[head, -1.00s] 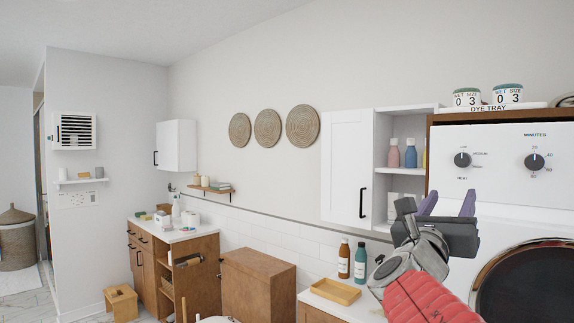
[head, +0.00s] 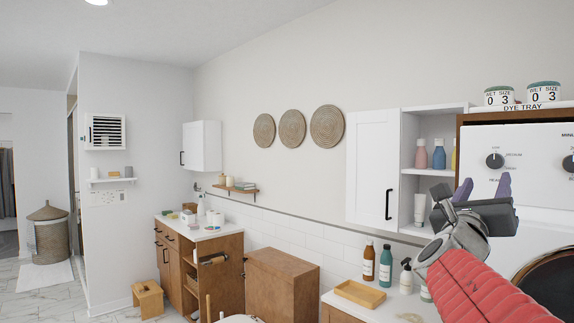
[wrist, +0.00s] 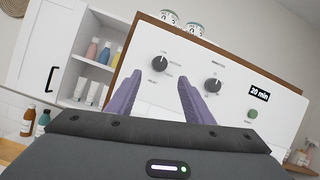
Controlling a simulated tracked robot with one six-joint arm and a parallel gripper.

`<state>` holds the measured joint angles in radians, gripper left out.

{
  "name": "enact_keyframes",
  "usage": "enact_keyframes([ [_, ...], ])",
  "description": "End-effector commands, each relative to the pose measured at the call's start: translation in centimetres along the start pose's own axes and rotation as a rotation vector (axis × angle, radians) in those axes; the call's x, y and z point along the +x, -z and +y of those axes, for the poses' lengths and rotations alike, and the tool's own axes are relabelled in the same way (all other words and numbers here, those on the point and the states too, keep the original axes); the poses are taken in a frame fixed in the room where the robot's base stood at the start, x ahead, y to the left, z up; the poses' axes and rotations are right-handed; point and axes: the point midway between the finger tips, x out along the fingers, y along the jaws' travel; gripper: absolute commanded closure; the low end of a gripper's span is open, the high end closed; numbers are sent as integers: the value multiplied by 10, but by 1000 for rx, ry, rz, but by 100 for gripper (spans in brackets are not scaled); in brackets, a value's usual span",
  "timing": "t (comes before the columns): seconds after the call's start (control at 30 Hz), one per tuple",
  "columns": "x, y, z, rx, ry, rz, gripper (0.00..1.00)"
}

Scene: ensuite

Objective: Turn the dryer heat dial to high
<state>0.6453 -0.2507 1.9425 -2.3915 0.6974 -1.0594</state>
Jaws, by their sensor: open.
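The white dryer front shows in the head view at the right. Its heat dial (head: 495,160) is a dark round knob with small labels around it; I cannot read its pointer setting for sure. In the wrist view the heat dial (wrist: 160,64) appears between and just beyond my purple fingertips. My gripper (head: 483,186) is open and empty in front of the dryer, its fingers pointing up toward the dial in the head view. My gripper (wrist: 160,86) appears apart from the panel in the wrist view.
The minutes dial (wrist: 212,86), a "20 min" display (wrist: 259,94) and a green button (wrist: 252,114) are right of the heat dial. A shelf with bottles (head: 437,154) is left of the dryer. Labelled jars (head: 543,92) stand above it. Bottles (head: 385,267) stand on the counter below.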

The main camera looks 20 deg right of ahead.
Motion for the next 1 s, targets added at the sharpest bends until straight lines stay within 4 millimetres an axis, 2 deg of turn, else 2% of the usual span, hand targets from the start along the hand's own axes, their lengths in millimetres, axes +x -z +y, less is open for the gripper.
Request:
enact_keyframes([
  [0.6, 81, 1, 0, -1, 1, 2, 53],
  [0.8, 94, 0, 0, 0, 0, 0, 53],
  [1.0, 95, 0, 0, 0, 0, 0, 53],
])
